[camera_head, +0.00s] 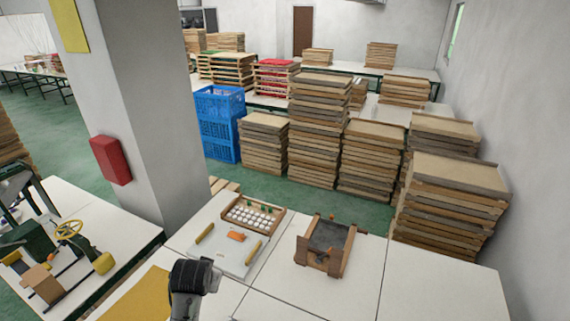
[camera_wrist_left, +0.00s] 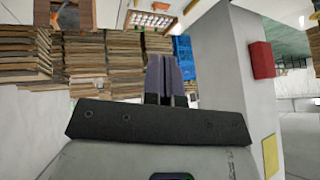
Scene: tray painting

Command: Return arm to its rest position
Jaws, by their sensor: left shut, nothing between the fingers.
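My left gripper (camera_wrist_left: 165,75) shows in the left wrist view with its two grey fingers together and nothing between them. It is in free air, and its fingers touch nothing that I can see. In the head view, a dark and grey part of my own arm rises at the bottom edge, in front of the white table (camera_head: 330,290). The left gripper's fingers cannot be made out there. My right gripper is not in view.
A tray with white round pieces (camera_head: 255,215), a white board (camera_head: 228,262) and a wooden box frame (camera_head: 325,246) are on the table. A pillar (camera_head: 150,90) stands left. Blue crates (camera_head: 220,125) and wooden stacks (camera_head: 318,130) stand behind. The table's right front is clear.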

